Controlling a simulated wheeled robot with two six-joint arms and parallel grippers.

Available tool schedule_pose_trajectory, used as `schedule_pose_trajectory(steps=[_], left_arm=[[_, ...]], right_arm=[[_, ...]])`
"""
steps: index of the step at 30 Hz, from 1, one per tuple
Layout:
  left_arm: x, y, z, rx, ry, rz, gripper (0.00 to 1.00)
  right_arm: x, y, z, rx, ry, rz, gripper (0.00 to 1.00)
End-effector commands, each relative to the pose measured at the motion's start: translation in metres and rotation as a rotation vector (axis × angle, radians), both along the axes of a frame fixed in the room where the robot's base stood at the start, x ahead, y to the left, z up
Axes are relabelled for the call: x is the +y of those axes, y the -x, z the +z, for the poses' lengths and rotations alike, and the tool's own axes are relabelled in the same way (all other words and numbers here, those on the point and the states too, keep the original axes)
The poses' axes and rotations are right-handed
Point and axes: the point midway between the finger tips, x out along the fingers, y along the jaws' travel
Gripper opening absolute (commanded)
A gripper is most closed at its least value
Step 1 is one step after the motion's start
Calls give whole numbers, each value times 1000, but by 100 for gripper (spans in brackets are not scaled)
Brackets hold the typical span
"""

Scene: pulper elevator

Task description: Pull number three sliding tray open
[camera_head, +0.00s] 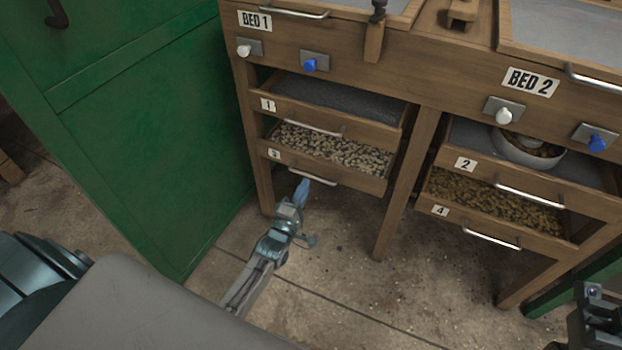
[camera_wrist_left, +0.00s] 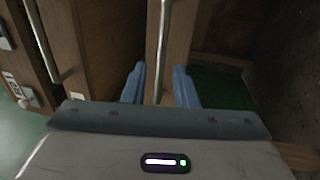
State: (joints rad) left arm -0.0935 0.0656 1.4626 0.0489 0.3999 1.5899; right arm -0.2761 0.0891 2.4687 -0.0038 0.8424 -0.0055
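The number three tray (camera_head: 340,172) is the lower wooden tray under the BED 1 sign, filled with pale beans. Its front bears a small, faint number label (camera_head: 274,154) and a metal bar handle (camera_head: 313,176). My left gripper (camera_head: 302,188) is at this handle, its bluish fingers reaching up to it. In the left wrist view the gripper (camera_wrist_left: 159,88) is open, with the bar handle (camera_wrist_left: 163,45) running between its two fingers. Whether a finger touches the bar is unclear. A dark part at the lower right (camera_head: 594,318) seems to be my right gripper; its fingers are unclear.
Tray 1 (camera_head: 330,112) sits directly above. Trays 2 (camera_head: 545,190) and 4 (camera_head: 500,225) are at right, past a wooden post (camera_head: 405,190). A bowl (camera_head: 527,150) stands in tray 2. A green panel (camera_head: 150,130) borders the left. The floor in front is clear.

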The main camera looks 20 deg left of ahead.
Motion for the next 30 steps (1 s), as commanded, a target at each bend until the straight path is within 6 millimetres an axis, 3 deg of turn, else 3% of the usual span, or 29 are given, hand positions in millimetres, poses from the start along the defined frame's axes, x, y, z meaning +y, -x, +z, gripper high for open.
schedule_pose_trajectory(steps=[3,9,20,24,30], left_arm=[[0,-22,3,-2,-1,0,26],[0,-43,7,1,-1,0,26],[0,-49,9,2,-1,0,26],[0,-49,9,2,-1,0,0],[0,-48,8,2,-1,0,0]], right_arm=[[0,0,-3,-8,-3,-1,36],[0,1,-4,-16,-7,-1,36],[0,1,-3,-19,-8,-1,36],[0,1,-3,-19,-8,-1,36],[0,1,-3,-20,-8,-1,36]])
